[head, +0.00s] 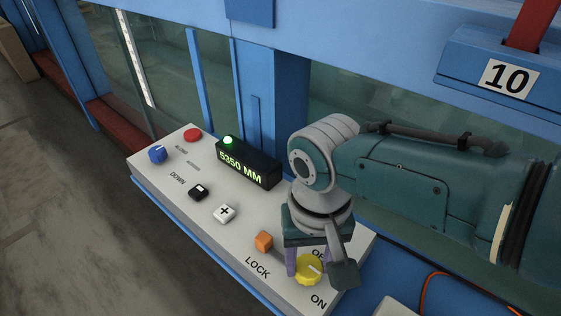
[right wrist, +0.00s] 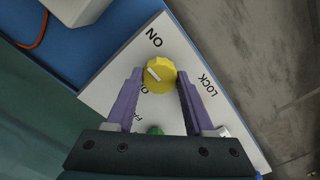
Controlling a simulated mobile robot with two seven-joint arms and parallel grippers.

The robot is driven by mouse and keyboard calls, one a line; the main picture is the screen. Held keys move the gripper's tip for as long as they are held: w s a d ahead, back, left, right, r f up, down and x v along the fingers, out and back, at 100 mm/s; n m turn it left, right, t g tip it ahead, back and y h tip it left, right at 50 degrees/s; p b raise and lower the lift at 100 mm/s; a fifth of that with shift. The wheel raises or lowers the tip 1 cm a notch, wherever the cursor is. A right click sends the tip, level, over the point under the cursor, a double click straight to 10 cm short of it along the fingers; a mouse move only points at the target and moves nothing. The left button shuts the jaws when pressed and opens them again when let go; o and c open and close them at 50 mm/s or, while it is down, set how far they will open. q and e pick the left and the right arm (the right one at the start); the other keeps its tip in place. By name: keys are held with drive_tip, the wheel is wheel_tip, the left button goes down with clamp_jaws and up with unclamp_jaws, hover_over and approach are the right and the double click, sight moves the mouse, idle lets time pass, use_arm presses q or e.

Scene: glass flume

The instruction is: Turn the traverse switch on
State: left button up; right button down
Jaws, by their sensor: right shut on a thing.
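The traverse switch is a round yellow knob (head: 308,270) with a white pointer mark, near the right end of the pale control panel (head: 283,277). It also shows in the right wrist view (right wrist: 160,84). My right gripper (head: 307,263) reaches down over it, with one purple finger on each side, shut on the knob. In the right wrist view the white mark is on the knob's left side, between the ON print and the partly hidden OFF print. My left gripper is not in view.
The panel also bears an orange button (head: 263,241), a white plus button (head: 224,213), a black button (head: 199,192), a blue knob (head: 157,155), a red button (head: 193,134) and a display (head: 246,167) reading 5350 MM with a green lamp lit. Blue-framed glass stands behind.

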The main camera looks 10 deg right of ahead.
sight(309, 266)
idle(0.4)
drive_tip(key=shift+c, duration=1.4)
unclamp_jaws()
drive_tip(key=shift+r+p, duration=0.3)
drive_tip(key=shift+r, duration=0.05)
wheel_tip(309, 266, up, 9)
drive_tip(key=p, duration=0.3)
drive_tip(key=shift+r+p, duration=0.15)
drive_tip(key=shift+p, duration=0.2)
